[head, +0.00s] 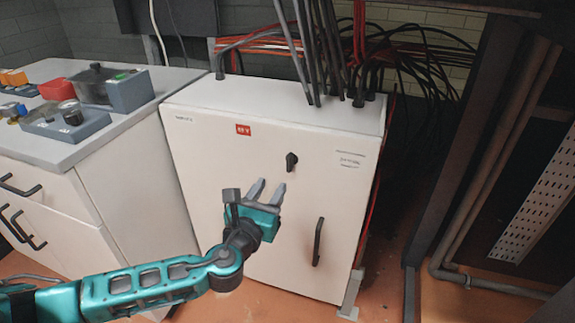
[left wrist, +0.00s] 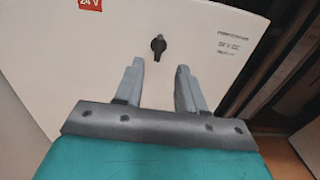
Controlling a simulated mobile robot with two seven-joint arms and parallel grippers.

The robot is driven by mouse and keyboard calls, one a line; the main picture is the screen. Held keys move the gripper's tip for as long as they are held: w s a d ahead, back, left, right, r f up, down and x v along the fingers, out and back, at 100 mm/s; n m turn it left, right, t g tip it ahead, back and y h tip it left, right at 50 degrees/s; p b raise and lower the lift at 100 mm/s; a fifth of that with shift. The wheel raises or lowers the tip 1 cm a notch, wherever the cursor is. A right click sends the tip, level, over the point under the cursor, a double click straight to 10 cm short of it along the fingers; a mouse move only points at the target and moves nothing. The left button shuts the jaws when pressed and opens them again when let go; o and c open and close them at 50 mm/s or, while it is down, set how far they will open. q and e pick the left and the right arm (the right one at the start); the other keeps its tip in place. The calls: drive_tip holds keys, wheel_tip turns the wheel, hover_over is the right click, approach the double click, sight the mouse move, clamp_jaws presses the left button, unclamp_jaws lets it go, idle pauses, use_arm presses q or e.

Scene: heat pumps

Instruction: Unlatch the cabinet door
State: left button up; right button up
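The white cabinet (head: 210,170) stands in the middle of the head view with its door facing me. A small black latch knob (head: 291,160) sits on the upper middle of the door. A black vertical handle (head: 318,242) is at the door's lower right. My left gripper (head: 268,188) is in front of the door, below and a little left of the knob. Its two grey fingers are apart with nothing between them. In the left wrist view the knob (left wrist: 158,46) shows beyond and between the open fingertips (left wrist: 160,64), apart from them. My right gripper is not in view.
Black and red cables (head: 330,50) run into the cabinet top. A grey-topped counter (head: 60,145) with drawers and tools stands at the left. A dark metal frame and pipes (head: 495,170) are at the right. The floor before the door is clear.

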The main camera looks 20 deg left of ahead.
sight(288, 160)
use_arm(q)
drive_tip(key=w+b, duration=0.1)
drive_tip(key=w, duration=0.3)
drive_tip(key=w+b, duration=0.1)
drive_tip(key=w, duration=0.4)
drive_tip(key=shift+w+d+f, duration=0.1)
drive_tip(key=shift+w+d, duration=0.1)
drive_tip(key=shift+w, duration=0.7)
drive_tip(key=shift+c, duration=0.3)
clamp_jaws()
